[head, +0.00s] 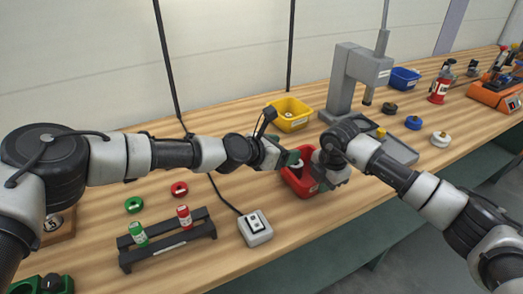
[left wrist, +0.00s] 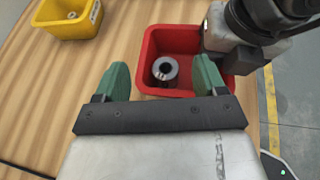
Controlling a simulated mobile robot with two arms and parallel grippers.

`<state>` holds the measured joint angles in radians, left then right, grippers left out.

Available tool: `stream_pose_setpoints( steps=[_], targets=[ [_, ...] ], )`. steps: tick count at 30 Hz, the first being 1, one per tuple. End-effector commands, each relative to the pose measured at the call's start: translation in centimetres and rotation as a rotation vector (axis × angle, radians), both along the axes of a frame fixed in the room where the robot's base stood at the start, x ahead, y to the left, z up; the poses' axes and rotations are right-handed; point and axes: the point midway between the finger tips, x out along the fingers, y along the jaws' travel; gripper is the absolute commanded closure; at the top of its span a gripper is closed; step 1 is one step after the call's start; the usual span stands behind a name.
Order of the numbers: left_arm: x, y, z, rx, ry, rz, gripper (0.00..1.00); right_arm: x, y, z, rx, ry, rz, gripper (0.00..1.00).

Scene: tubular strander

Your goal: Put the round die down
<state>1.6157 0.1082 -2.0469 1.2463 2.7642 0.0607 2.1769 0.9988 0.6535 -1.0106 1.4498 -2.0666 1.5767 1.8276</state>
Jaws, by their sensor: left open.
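The round die appears to be the grey metal ring (left wrist: 165,69) with a dark centre hole, inside the red bin (left wrist: 183,38). In the head view the red bin (head: 300,185) stands near the table's front edge, partly covered by my grippers. My left gripper (head: 292,160) is at the bin's left side; in the left wrist view its green fingers (left wrist: 161,82) are spread, with the ring seen between them and apart from both. My right gripper (head: 328,176) is over the bin's right side; its fingertips are not clear.
A yellow bin (head: 290,115) stands behind the red one. A grey press (head: 355,80) is to its right. A switch box (head: 255,228) and a black rack (head: 168,240) with red and green bottles are to the left. Blue (head: 413,122) and white (head: 441,139) spools lie right.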

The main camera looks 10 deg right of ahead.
Motion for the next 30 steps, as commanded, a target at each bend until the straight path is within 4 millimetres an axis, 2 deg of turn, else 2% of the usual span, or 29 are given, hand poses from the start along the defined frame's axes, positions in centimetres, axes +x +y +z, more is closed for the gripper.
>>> stream_pose_setpoints(
  steps=[6,12,18,26,27,30],
  targets=[
    [-1.8,3.2,1.6,-0.001,-0.001,0.001,0.29,0.0,0.0,0.0,0.000,0.000,0.000,1.00],
    [-3.2,5.4,2.6,0.000,-0.001,0.002,0.29,0.0,0.0,0.0,0.000,0.000,0.000,1.00],
    [-3.8,6.2,3.0,0.000,0.000,0.001,0.29,0.0,0.0,0.0,0.000,-0.001,0.000,1.00],
    [-3.8,6.3,3.0,0.000,0.000,0.001,0.29,0.0,0.0,0.0,0.000,-0.001,0.000,1.00],
    [-3.8,6.3,3.0,0.000,0.000,0.001,0.29,0.0,0.0,0.0,0.000,-0.001,0.000,0.90],
    [-3.8,6.3,3.0,0.000,0.000,0.001,0.29,0.0,0.0,0.0,0.000,-0.001,0.000,0.75]
  ],
)
